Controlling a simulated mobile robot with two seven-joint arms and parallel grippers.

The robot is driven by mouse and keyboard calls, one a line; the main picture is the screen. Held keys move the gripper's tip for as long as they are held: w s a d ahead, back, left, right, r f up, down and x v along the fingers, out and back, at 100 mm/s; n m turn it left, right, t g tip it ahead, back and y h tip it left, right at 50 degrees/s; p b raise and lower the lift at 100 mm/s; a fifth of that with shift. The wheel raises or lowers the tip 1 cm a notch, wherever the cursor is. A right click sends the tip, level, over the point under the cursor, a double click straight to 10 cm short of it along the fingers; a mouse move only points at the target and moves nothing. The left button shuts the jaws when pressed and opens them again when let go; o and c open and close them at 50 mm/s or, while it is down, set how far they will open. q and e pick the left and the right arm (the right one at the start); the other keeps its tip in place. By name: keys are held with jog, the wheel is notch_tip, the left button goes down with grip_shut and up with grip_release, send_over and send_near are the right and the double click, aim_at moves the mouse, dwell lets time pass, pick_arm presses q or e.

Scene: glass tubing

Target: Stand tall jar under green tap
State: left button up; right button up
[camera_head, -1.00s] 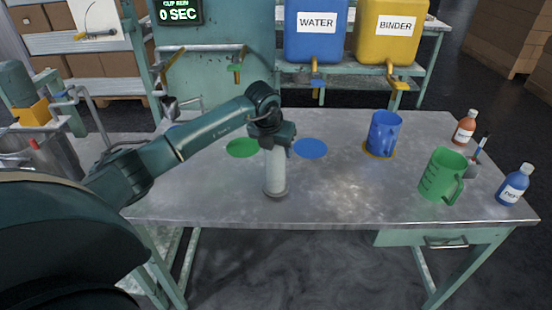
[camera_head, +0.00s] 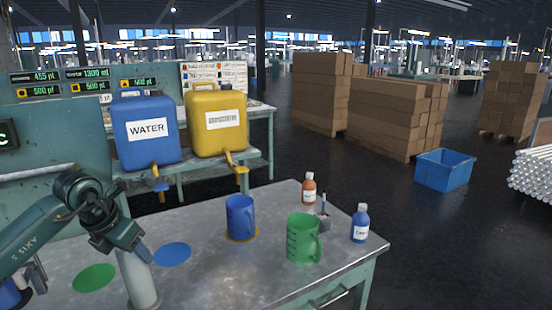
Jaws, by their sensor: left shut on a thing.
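The tall jar (camera_head: 141,282) is a pale grey cylinder, upright near the table's lower left in the head view. My left gripper (camera_head: 134,252) is shut on its upper part, and the fingers hide the rim. Whether the jar's base touches the table cannot be told. A green disc (camera_head: 94,278) lies on the table to the left of the jar, and a blue disc (camera_head: 173,253) to its right. The green tap is out of view now. My right gripper is not in view.
On the table (camera_head: 215,280) stand a blue jug (camera_head: 240,217), a green jug (camera_head: 303,238), an orange-brown bottle (camera_head: 309,188) and a blue bottle (camera_head: 360,223). Behind are the blue WATER tank (camera_head: 146,132) and a yellow tank (camera_head: 217,122) with taps. A blue crate (camera_head: 445,169) sits on the floor.

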pick_arm(q)
jog(key=s+d+f+m+g, duration=0.1)
jog(key=s+d+m+g, duration=0.2)
jog(key=m, duration=0.7)
jog(key=s+d+f+m+g+y, duration=0.1)
jog(key=s+d+m+g, duration=0.1)
jog(key=s+d+m, duration=0.3)
jog(key=s+d+f+m+g+p, duration=0.1)
jog(key=s+d+m+g, duration=0.2)
jog(key=s+m, duration=0.5)
jog(key=shift+s+d+f+m+g+y, duration=0.25)
jog(key=shift+d+f+m, duration=0.2)
jog(key=shift+m, duration=3.95)
jog(key=shift+w, duration=0.1)
